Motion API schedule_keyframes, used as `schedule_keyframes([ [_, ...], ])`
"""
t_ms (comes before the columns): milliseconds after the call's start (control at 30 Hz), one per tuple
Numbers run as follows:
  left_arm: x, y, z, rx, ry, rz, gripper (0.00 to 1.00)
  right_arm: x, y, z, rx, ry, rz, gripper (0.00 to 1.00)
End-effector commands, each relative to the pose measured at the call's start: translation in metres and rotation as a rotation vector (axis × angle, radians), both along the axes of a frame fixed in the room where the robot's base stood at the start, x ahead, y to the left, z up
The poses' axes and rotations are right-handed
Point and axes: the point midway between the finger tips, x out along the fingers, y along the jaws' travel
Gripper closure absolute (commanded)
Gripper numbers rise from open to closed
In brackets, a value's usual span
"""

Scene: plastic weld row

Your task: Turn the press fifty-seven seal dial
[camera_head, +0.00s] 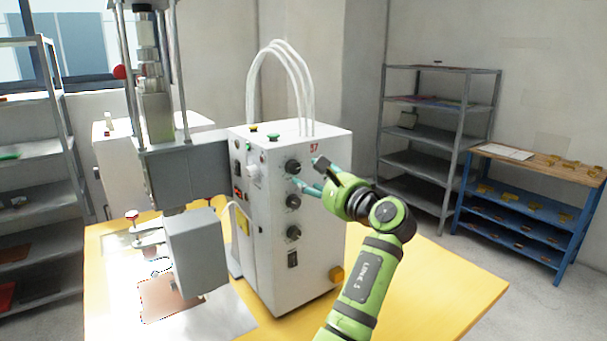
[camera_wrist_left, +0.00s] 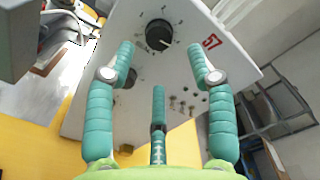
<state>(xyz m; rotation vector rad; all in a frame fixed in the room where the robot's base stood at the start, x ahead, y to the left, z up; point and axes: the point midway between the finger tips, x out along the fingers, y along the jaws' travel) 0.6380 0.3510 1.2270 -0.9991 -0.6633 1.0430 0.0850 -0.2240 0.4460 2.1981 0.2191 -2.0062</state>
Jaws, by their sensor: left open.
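The press fifty-seven control box (camera_head: 326,222) is white with a red "57" on its upper edge. Its front has a column of black dials: an upper dial (camera_head: 293,167), a middle dial (camera_head: 293,201) and a lower dial (camera_head: 294,233). I cannot read which is the seal dial. My left gripper (camera_head: 309,174) is open beside the upper dial. In the left wrist view the gripper (camera_wrist_left: 160,56) has its teal fingers spread, with the upper dial (camera_wrist_left: 159,34) ahead between the fingertips, apparently untouched. Another dial (camera_wrist_left: 125,76) is partly hidden by a finger. My right gripper is not in view.
The box stands on a yellow table (camera_head: 430,285). The grey press head (camera_head: 197,250) stands left of the dials over a brownish sheet (camera_head: 165,298). White hoses (camera_head: 280,75) rise from the box top. Grey shelves (camera_head: 437,140) and a blue bench (camera_head: 520,215) stand behind right.

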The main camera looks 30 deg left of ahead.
Motion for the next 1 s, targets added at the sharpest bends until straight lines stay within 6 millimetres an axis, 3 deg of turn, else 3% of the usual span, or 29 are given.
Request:
schedule_keyframes([
  [200, -0.016, -0.043, -0.001, -0.003, 0.000, -0.003, 0.45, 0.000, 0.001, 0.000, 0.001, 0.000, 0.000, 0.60],
  [400, -0.025, -0.062, -0.001, -0.001, 0.002, -0.001, 0.45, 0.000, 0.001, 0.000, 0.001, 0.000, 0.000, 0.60],
  [1000, -0.026, -0.065, -0.001, -0.001, 0.002, -0.001, 0.45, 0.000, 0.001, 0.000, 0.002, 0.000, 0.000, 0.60],
])
